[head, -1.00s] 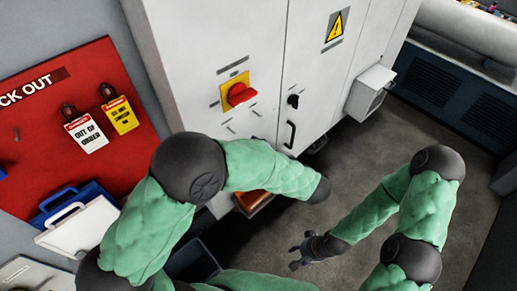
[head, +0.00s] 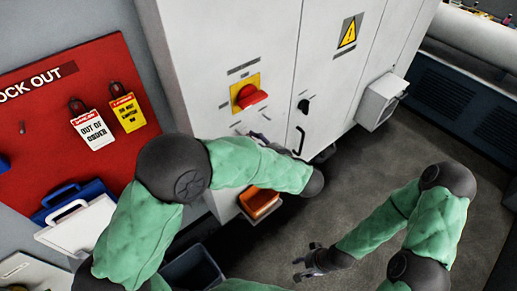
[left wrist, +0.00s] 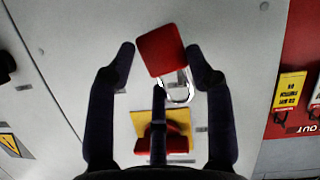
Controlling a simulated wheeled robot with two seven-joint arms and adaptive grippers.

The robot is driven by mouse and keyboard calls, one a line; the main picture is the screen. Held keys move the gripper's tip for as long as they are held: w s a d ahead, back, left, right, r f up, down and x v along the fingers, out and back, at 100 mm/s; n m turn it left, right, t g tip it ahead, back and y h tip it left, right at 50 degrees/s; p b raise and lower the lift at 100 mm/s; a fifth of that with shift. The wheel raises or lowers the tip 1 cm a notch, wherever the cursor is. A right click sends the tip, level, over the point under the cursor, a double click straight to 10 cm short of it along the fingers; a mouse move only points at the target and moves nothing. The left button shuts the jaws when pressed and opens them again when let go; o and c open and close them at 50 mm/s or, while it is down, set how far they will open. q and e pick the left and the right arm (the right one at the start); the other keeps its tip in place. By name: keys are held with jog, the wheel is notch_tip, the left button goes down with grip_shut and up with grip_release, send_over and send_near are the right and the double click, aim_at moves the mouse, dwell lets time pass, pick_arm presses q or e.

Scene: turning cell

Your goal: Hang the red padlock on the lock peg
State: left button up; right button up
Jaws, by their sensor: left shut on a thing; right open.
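My left gripper (left wrist: 164,56) is shut on the red padlock (left wrist: 160,50), held by its body between the fingertips in the left wrist view. The padlock's metal shackle (left wrist: 181,95) shows below the body. In the head view my left arm mostly hides this gripper; only dark finger parts (head: 260,138) show, in front of the white cabinet below the red switch. The padlock is hidden there. A small bare peg (head: 22,128) sticks out of the red lockout board (head: 120,68) at the left. My right gripper (head: 308,262) is open and empty above the floor.
White (head: 92,128) and yellow (head: 127,113) tags hang on the board. The red rotary switch (head: 250,96) is on the cabinet (head: 220,40).

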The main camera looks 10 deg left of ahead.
pick_arm(q)
jog(key=shift+b+x, duration=0.75)
jog(key=shift+x, duration=0.35)
jog(key=shift+w+a+f+p, duration=0.2)
jog(key=shift+w+a+p, duration=0.15)
jog(key=shift+a+p, duration=0.2)
jog(key=o, duration=1.3)
jog(key=shift+c, duration=0.2)
jog(key=v, duration=1.2)
